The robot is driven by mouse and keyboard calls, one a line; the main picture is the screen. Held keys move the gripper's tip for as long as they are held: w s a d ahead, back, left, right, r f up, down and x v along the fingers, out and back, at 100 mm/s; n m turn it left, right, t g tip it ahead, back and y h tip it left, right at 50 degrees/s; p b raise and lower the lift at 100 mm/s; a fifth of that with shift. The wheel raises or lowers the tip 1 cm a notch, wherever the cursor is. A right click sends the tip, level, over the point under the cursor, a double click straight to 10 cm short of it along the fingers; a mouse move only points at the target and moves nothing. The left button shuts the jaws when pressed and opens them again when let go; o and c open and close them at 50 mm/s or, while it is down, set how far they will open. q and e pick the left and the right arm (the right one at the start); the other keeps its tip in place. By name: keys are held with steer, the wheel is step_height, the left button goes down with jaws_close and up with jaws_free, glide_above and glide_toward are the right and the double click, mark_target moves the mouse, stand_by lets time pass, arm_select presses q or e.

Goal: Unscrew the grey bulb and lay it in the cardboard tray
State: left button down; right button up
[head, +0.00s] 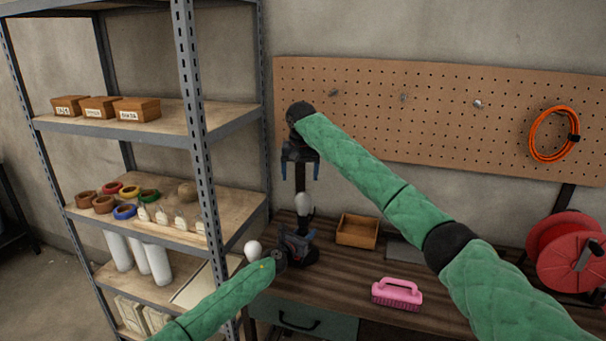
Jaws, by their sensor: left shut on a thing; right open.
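A grey bulb (303,203) stands upright above a dark holder (305,222) on the workbench. My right gripper (300,176) points down above the bulb, open, with its fingertips apart to either side and nothing between them. My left gripper (308,238) is low at the holder and shut on it; its fingers are small and dark, so the exact contact is hard to see. The cardboard tray (357,231), a shallow brown open box, stands to the right of the holder and looks empty.
A paler bulb (253,249) shows beside my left wrist; what supports it is unclear. A pink brush (397,294) lies at the bench front. A red cable reel (572,262) stands at right. A loaded shelf rack (190,120) rises on the left, with a pegboard (430,125) behind.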

mark_target(304, 202)
steer(key=m, duration=0.4)
steer(key=shift+d+m, duration=0.15)
steer(key=shift+m, duration=0.15)
steer(key=m, duration=0.5)
steer(key=shift+s+d+m, duration=0.1)
steer(key=shift+d+m, duration=0.1)
steer(key=shift+m, duration=0.1)
steer(key=m, duration=0.4)
steer(key=shift+d+h, duration=0.1)
steer(key=shift+h, duration=0.2)
steer(key=m, duration=0.5)
steer(key=shift+s, duration=0.1)
steer(key=x, duration=1.2)
steer(key=shift+s, duration=0.1)
